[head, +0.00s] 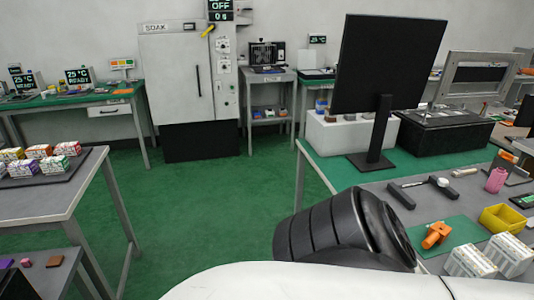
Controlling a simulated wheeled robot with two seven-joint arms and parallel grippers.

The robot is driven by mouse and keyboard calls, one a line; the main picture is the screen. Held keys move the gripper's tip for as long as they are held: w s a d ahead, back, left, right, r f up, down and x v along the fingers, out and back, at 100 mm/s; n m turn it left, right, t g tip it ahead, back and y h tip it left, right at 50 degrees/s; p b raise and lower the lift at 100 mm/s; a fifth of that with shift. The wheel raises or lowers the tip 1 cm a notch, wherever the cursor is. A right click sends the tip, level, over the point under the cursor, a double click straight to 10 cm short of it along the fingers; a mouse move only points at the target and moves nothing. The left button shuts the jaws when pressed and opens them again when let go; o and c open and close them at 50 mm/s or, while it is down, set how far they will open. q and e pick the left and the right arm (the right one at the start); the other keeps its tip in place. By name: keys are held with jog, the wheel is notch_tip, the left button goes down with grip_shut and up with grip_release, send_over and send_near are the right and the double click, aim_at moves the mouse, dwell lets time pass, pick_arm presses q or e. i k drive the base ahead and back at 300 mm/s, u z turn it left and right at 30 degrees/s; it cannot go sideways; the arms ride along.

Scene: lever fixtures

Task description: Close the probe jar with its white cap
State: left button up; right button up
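I cannot make out a probe jar or a loose white cap for certain in the head view. A small pink bottle-like object (497,178) stands on the right-hand workbench, too small to tell what it is. Neither gripper is clearly in view. A black ribbed arm part and a white arm shell of mine cover the lower middle and hide part of the bench.
The right workbench (345,172) holds a black monitor (386,75), a yellow bin (502,218), an orange clamp-like part (437,235) and white boxes (509,254). A left table (40,205) carries small boxes. Green floor (205,210) lies open between them.

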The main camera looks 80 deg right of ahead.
aim_at(497, 178)
jog(key=z, duration=3.15)
